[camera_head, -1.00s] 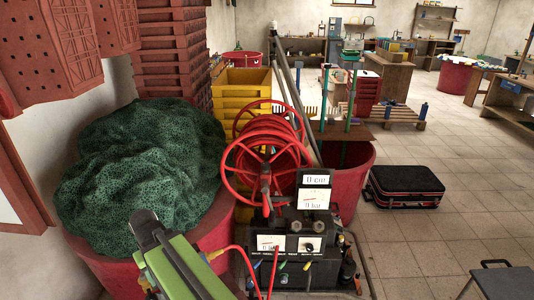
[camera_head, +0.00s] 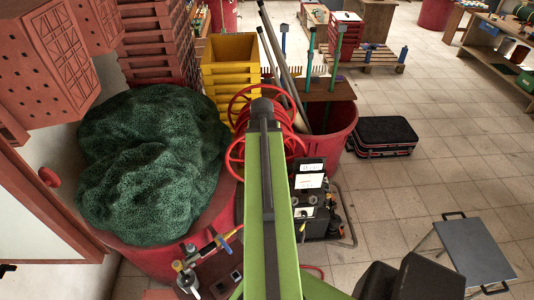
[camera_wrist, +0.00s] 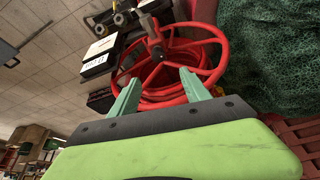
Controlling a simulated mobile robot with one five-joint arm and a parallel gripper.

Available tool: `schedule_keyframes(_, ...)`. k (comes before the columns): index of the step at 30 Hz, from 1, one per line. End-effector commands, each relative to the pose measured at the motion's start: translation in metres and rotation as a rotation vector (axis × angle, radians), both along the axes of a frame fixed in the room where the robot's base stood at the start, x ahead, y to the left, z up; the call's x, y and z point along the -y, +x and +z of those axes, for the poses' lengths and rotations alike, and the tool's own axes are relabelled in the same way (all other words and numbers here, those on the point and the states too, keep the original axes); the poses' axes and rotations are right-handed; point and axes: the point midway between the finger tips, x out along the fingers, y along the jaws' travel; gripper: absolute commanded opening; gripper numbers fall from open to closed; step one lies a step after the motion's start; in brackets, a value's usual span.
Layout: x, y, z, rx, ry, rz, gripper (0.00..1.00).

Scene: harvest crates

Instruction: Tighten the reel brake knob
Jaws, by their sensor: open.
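The red hose reel (camera_head: 238,155) stands behind my green arm in the head view, which hides much of it. In the wrist view the reel (camera_wrist: 219,58) fills the upper middle, with its spokes and red hose facing me. A grey metal post with a dark end (camera_wrist: 155,46) stands at its hub; I cannot tell whether this is the brake knob. My gripper (camera_wrist: 160,92) is open and empty, its two pale green fingers apart in front of the reel's lower part. The hub post is above the gap between them. My gripper is not visible in the head view.
A dark machine with gauges (camera_head: 322,222) adjoins the reel on the right. A green net heap (camera_head: 150,165) fills a red tub at left. Yellow crates (camera_head: 229,48) stand behind. A black case (camera_head: 385,136) and a grey folding table (camera_head: 474,250) stand at right, with open floor between.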

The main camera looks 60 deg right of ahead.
Motion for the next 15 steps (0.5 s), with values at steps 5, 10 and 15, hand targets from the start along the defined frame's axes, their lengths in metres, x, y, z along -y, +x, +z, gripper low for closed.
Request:
schedule_keyframes(5,0.01,-0.001,-0.023,0.0,0.001,-0.009,0.55)
schedule_keyframes(10,0.023,0.003,-0.055,0.0,0.001,-0.012,0.55)
schedule_keyframes(15,0.037,0.009,-0.09,0.0,0.001,-0.013,0.55)
